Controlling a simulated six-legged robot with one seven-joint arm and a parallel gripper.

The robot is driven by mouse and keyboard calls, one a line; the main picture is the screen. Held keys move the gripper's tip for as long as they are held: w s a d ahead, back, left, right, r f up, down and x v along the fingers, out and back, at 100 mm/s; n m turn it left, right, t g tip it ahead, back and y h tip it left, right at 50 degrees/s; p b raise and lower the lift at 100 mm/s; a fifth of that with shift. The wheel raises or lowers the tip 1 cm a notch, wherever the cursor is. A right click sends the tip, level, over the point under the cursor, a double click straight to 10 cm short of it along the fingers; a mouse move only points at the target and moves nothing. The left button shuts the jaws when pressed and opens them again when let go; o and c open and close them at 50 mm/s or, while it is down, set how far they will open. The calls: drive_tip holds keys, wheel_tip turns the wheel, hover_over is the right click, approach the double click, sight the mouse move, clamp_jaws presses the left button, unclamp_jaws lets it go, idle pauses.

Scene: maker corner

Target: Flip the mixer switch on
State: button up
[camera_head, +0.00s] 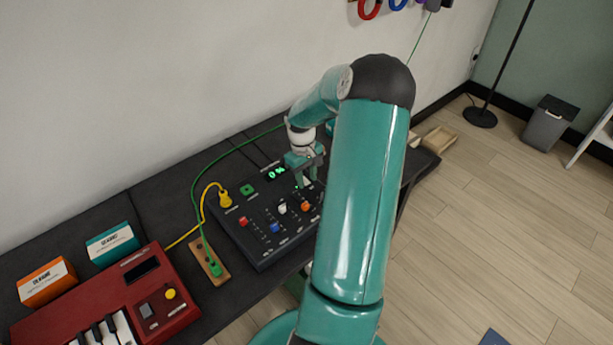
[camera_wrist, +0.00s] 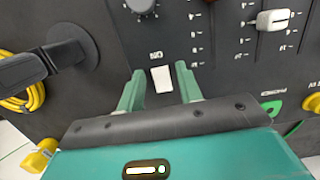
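In the wrist view a small white switch (camera_wrist: 162,79) sits on the mixer panel (camera_wrist: 215,75). My gripper (camera_wrist: 160,69) is open, with one green finger on each side of the switch. I cannot tell whether either finger touches it. In the head view the switch is hidden by my arm and gripper.
A white slider (camera_wrist: 272,20) and a dark knob (camera_wrist: 141,5) stand near the fingers. A red keyboard (camera_head: 110,300) and two boxes stand farther left. The floor at right is mostly clear.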

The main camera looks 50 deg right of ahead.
drive_tip(key=shift+o, duration=0.2)
drive_tip(key=shift+r, duration=0.1)
wheel_tip(320, 180, up, 14)
drive_tip(key=w, duration=0.1)
drive_tip(key=shift+w+d+f, duration=0.2)
drive_tip(key=shift+w+f, duration=0.05)
drive_tip(key=shift+w, duration=0.15)
drive_tip(key=shift+a, duration=0.1)
idle(0.3)
drive_tip(key=w+a+r+t+h, duration=0.1)
drive_tip(key=a+r, duration=0.3)
drive_tip(key=a, duration=0.3)
drive_tip(key=w+a+r+n+h, duration=0.1)
drive_tip(key=a+r, duration=0.3)
drive_tip(key=a, duration=0.3)
drive_tip(key=w+a+r+t+h, duration=0.1)
drive_tip(key=a+r, duration=0.2)
drive_tip(key=a, duration=0.4)
drive_tip(key=s+a+r+t+y, duration=0.1)
drive_tip(key=s+a+r+t, duration=0.1)
drive_tip(key=s+a, duration=0.4)
drive_tip(key=s+a+r+n+t+y, duration=0.1)
drive_tip(key=s+a, duration=0.5)
drive_tip(key=a, duration=0.8)
drive_tip(key=shift+s+a+r+t+y, duration=0.3)
drive_tip(key=shift+r+t, duration=0.15)
drive_tip(key=shift+t, duration=0.65)
